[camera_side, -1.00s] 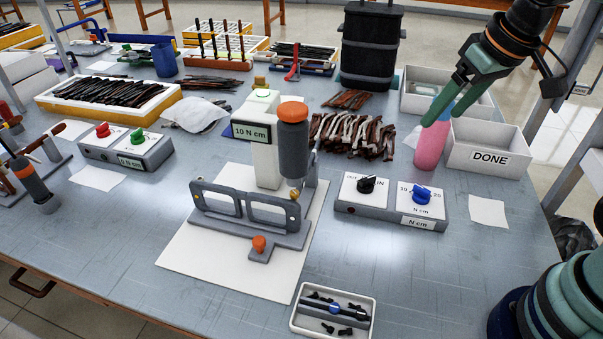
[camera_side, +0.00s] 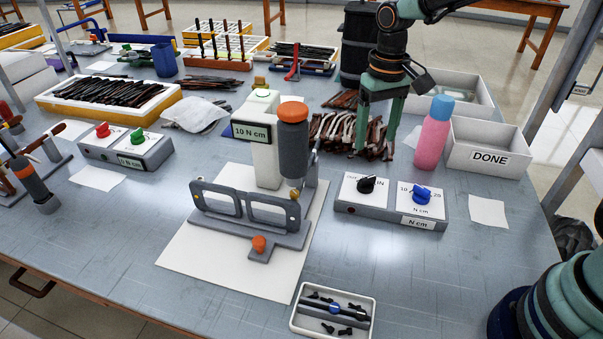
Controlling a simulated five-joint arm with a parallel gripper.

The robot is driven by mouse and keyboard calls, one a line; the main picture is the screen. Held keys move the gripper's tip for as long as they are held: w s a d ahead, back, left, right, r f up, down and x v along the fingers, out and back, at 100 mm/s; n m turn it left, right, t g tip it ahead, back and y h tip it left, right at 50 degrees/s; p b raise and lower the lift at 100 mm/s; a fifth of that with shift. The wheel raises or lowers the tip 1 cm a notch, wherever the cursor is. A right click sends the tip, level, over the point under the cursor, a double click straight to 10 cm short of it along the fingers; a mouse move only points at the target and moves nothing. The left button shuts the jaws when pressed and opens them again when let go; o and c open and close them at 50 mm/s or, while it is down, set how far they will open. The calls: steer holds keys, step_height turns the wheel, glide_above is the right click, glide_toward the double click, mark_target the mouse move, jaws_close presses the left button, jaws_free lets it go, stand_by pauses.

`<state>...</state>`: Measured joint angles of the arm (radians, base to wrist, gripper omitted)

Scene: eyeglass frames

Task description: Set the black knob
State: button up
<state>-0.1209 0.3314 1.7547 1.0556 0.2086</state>
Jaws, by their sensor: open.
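The black knob (camera_side: 366,184) sits on the left white plate of a grey control box (camera_side: 389,216) right of the middle. A blue knob (camera_side: 421,195) sits on the box's right plate, above a label reading "N cm". My gripper (camera_side: 374,156) points down with its green fingers apart and nothing between them. In the picture its tips are just above the black knob, over the dark frame parts behind the box. It does not appear to touch the knob. The lettering near the black knob is partly covered and too small to read fully.
A driver stand (camera_side: 263,160) reading "10 N cm" and an eyeglass frame in a grey fixture (camera_side: 245,229) stand left of the box. A pink bottle (camera_side: 433,137) and a "DONE" bin (camera_side: 487,160) are behind right. A small screw tray (camera_side: 333,313) lies in front.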

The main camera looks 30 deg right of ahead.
mark_target(367, 177)
step_height(367, 177, down, 10)
steer(key=shift+f, duration=0.25)
steer(key=shift+c, duration=0.3)
jaws_close()
steer(key=shift+n, duration=0.3)
steer(key=n, duration=0.4)
steer(key=shift+w+n, duration=0.1)
steer(key=shift+n, duration=0.2)
steer(key=shift+w+r+n, duration=0.1)
steer(key=shift+n, duration=2.2)
